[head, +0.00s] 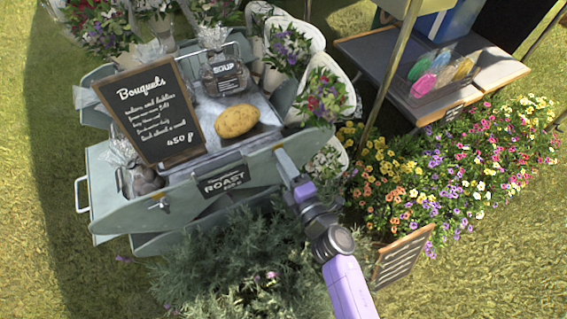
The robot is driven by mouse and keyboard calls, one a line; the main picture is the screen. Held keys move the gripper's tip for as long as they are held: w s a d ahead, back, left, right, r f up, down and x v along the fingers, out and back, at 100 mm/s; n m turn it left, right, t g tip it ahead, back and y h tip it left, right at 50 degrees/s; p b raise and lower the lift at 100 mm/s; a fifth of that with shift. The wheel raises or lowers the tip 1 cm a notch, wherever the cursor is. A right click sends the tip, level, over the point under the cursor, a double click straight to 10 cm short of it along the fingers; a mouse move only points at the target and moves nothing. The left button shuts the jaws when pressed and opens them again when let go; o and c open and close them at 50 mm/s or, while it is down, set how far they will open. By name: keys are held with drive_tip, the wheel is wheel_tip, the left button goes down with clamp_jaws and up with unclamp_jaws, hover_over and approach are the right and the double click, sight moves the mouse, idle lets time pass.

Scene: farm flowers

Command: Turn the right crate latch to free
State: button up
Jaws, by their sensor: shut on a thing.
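The grey-green crate (255,172) stands in the middle of the head view, with its long front board facing me. A small latch (158,201) shows near the left end of that board. My gripper (284,163) is at the board's right end, with my purple arm reaching up from below. Its pale fingers are shut at the place of the right crate latch. The fingers and wrist cover that latch, so its angle cannot be told.
A black ROAST sign (222,180) hangs on the front board. A Bouquets chalkboard (150,112), a potato (237,121) and a SOUP bag (225,75) are on the crate. Bushy plants (240,255) grow below. Flowers and a wooden table (430,75) stand right.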

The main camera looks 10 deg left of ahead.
drive_tip(key=shift+f, duration=0.1)
drive_tip(key=o, duration=1.4)
drive_tip(key=shift+c, duration=0.2)
drive_tip(key=shift+s, duration=0.15)
drive_tip(key=p+v, duration=0.2)
drive_tip(key=v, duration=0.5)
drive_tip(key=shift+s+d+p, duration=0.25)
drive_tip(key=shift+p, duration=0.1)
